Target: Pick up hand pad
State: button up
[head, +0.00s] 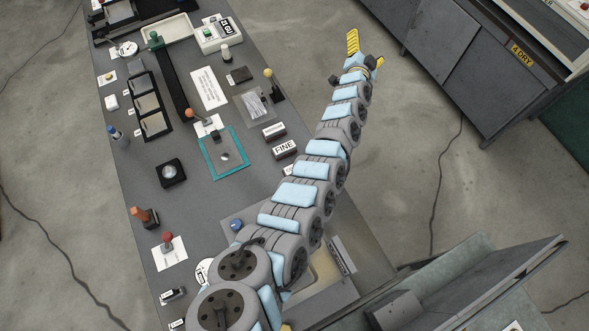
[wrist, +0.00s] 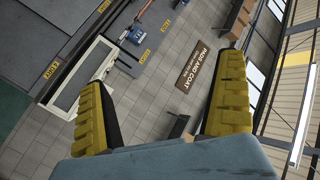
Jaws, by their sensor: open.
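I cannot tell for sure which item is the hand pad. A small dark flat block (head: 240,74) lies on the grey bench (head: 205,175) in the head view, and blocks labelled MEDIUM (head: 273,131) and FINE (head: 285,149) lie nearer my arm. My gripper (head: 366,52) is stretched out past the bench's right side, over the floor and apart from these items. In the wrist view my gripper (wrist: 160,78) has its yellow fingers wide apart with nothing between them. The bench items are not recognisable in the wrist view.
A teal-framed sheet (head: 223,153), a black tray with several compartments (head: 151,106) and red-knobbed tools crowd the bench. Grey cabinets (head: 452,60) stand at the upper right. Open concrete floor lies between. The wrist view shows a brown sign (wrist: 194,68).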

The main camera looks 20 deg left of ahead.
jog(key=s+d+f+m+g+h+b, duration=0.2)
jog(key=s+d+f+m+g+h, duration=0.25)
jog(key=s+f+m+g, duration=0.6)
jog(key=s+a+f+m+g+y, duration=0.1)
jog(key=s+a+f+m+g, duration=0.15)
jog(key=s+a, duration=0.35)
jog(key=s+a+f+m+g+y+b, duration=0.1)
jog(key=s+a+f+m+g, duration=0.2)
jog(key=s, duration=0.5)
jog(key=s+a+f+m+g+y, duration=0.1)
jog(key=s+a+m, duration=0.35)
jog(key=s, duration=0.25)
jog(key=shift+n+h, duration=0.25)
jog(key=shift+n, duration=0.2)
jog(key=f+b, duration=0.1)
jog(key=f, duration=0.9)
jog(key=shift+w+f, duration=0.2)
jog(key=shift+a+f, duration=0.1)
jog(key=shift+f, duration=0.4)
jog(key=shift+d+f+p, duration=0.15)
jog(key=shift+f, duration=0.6)
jog(key=shift+d+f+p, duration=0.1)
jog(key=shift+f+p, duration=0.05)
jog(key=shift+f, duration=1.55)
jog(key=shift+a+f, duration=0.1)
jog(key=shift+f, duration=0.05)
jog(key=shift+c, duration=0.3)
